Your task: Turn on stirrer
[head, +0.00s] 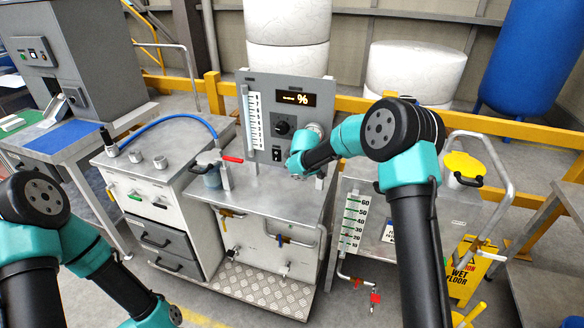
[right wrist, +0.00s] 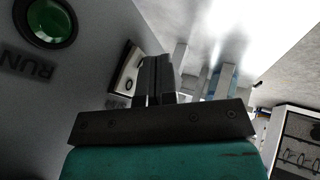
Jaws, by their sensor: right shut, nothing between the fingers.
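A grey upright control panel (head: 262,92) stands at the back of the middle bench in the head view. It carries a lit % display (head: 296,99), a black knob (head: 284,128) and a small black-and-white switch (head: 277,155). My right arm reaches to the panel's right side, and its wrist hides the gripper in the head view. In the right wrist view my right gripper (right wrist: 157,78) is shut and empty. Its tips point toward a switch (right wrist: 126,82) on the panel; contact cannot be told. A green button (right wrist: 45,22) marked RUN shows nearer the camera. My left gripper is out of view.
A blue hose (head: 178,117) and a red-handled valve (head: 232,159) are left of the panel. A level gauge (head: 254,121) is on its left edge. A tank with a yellow cap (head: 463,165) and a wet-floor sign (head: 467,275) stand at the right.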

